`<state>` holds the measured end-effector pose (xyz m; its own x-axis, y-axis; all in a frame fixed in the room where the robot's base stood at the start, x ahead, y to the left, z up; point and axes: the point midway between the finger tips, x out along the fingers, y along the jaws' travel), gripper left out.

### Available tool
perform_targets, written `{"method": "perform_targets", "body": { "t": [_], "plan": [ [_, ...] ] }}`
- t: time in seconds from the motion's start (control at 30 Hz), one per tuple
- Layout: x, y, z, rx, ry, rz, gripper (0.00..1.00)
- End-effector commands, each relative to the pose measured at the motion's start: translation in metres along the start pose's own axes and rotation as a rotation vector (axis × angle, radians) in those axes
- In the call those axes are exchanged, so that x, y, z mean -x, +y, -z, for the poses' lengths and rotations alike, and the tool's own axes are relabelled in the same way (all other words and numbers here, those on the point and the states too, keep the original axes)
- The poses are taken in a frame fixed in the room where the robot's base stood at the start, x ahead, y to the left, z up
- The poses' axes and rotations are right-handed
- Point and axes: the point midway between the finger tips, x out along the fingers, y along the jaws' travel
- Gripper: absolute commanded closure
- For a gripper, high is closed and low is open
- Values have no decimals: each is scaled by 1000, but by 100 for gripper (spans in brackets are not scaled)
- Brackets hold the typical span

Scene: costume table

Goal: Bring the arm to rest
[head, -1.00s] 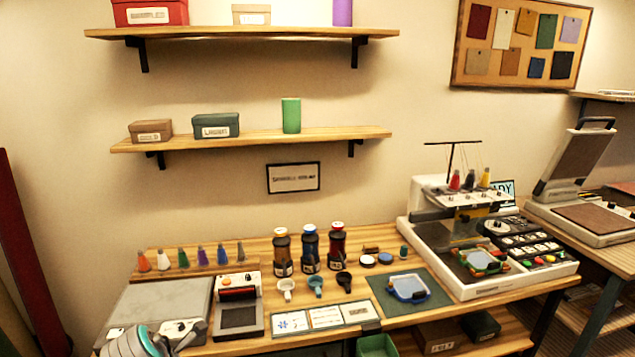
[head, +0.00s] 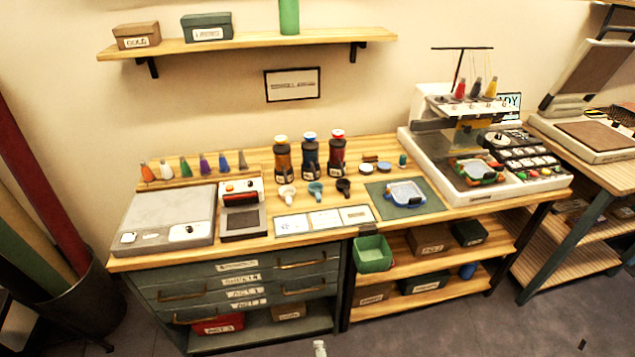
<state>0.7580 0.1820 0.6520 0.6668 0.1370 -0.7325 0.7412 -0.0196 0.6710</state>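My gripper is not clearly seen in the head view, and no fingers can be made out. A small pale piece (head: 319,348) shows at the bottom edge of the picture, and I cannot tell what it is. The costume table (head: 250,245) stands ahead with an embroidery machine (head: 485,160) at its right end. A blue hoop (head: 406,193) lies on the dark green mat (head: 375,191). A second hoop (head: 477,170) sits in the machine.
A grey flat case (head: 165,215) and a small press (head: 241,208) stand at the table's left. Bottles (head: 310,158) and small cups (head: 315,191) stand mid-table. A green bin (head: 373,254) hangs at the front edge. The floor in front is mostly clear.

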Motion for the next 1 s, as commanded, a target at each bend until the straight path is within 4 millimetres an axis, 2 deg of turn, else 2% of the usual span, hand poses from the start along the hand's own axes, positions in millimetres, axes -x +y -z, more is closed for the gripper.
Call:
{"method": "perform_targets", "body": {
  "t": [0.03, 0.2, 0.37, 0.5, 0.73, 1.0],
  "plan": [
    [10, -15, -15, -53, 2, -11, 38],
    [45, -47, -49, -236, 27, -70, 38],
    [86, -73, -75, -411, 53, -127, 38],
    [127, -91, -93, -566, 81, -177, 38],
    [201, -109, -114, -819, 133, -265, 38],
    [297, -112, -126, -1112, 207, -376, 38]
  ]
}}
